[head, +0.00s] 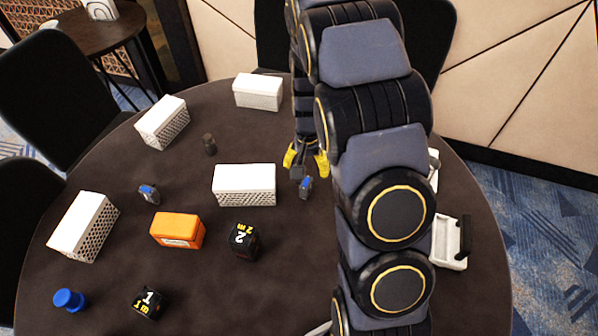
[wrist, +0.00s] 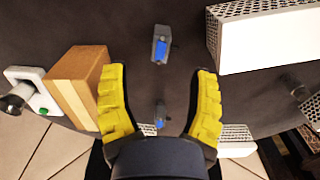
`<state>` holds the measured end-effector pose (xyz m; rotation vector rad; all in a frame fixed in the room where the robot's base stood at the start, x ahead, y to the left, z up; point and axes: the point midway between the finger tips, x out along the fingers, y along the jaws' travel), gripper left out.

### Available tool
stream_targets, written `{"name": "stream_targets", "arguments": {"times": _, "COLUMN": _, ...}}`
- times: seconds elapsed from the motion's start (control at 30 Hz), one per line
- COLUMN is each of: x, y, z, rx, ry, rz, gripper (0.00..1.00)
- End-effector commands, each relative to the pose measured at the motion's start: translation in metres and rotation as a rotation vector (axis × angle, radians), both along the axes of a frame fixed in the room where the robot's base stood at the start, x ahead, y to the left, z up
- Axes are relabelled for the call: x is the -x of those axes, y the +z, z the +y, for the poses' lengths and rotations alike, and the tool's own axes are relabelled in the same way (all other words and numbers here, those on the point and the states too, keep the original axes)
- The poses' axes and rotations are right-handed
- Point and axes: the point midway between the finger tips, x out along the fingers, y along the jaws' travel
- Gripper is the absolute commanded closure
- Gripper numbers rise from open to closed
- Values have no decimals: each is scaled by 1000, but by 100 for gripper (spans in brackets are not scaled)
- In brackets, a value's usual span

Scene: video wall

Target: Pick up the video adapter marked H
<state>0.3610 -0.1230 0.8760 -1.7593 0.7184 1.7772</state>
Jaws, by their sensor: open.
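A small grey adapter with a blue face (head: 305,188) stands on the table just in front of my gripper (head: 305,163); in the wrist view this adapter (wrist: 160,47) is beyond the fingertips. A second small grey and blue adapter (wrist: 160,114) shows in the wrist view between the yellow fingers, near the palm, apart from both; I cannot see it in the head view. A third one (head: 149,194) stands at the left of the table. No letter is legible on any adapter. My gripper (wrist: 162,71) is open and empty, pointing down.
A white perforated box (head: 244,186) stands left of my gripper, and a wooden box (wrist: 78,85) on its other side. Several other white boxes, an orange box (head: 178,230), black cubes (head: 244,241) and a blue knob (head: 69,299) stand on the round table.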

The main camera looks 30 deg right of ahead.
Motion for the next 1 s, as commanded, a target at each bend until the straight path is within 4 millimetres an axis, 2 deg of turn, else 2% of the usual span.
{"name": "stream_targets", "arguments": {"times": 0.03, "x": -2, "y": -9, "z": -4, "rx": 0, "ry": -17, "rz": 0, "gripper": 41}}
{"name": "stream_targets", "arguments": {"times": 0.2, "x": -7, "y": -24, "z": -10, "rx": 4, "ry": -42, "rz": -8, "gripper": 41}}
{"name": "stream_targets", "arguments": {"times": 0.57, "x": -6, "y": -58, "z": -7, "rx": 3, "ry": -40, "rz": -7, "gripper": 41}}
{"name": "stream_targets", "arguments": {"times": 0.8, "x": -6, "y": -93, "z": -4, "rx": 4, "ry": -39, "rz": -6, "gripper": 41}}
{"name": "stream_targets", "arguments": {"times": 1.0, "x": -6, "y": -96, "z": -4, "rx": 4, "ry": -39, "rz": -8, "gripper": 41}}
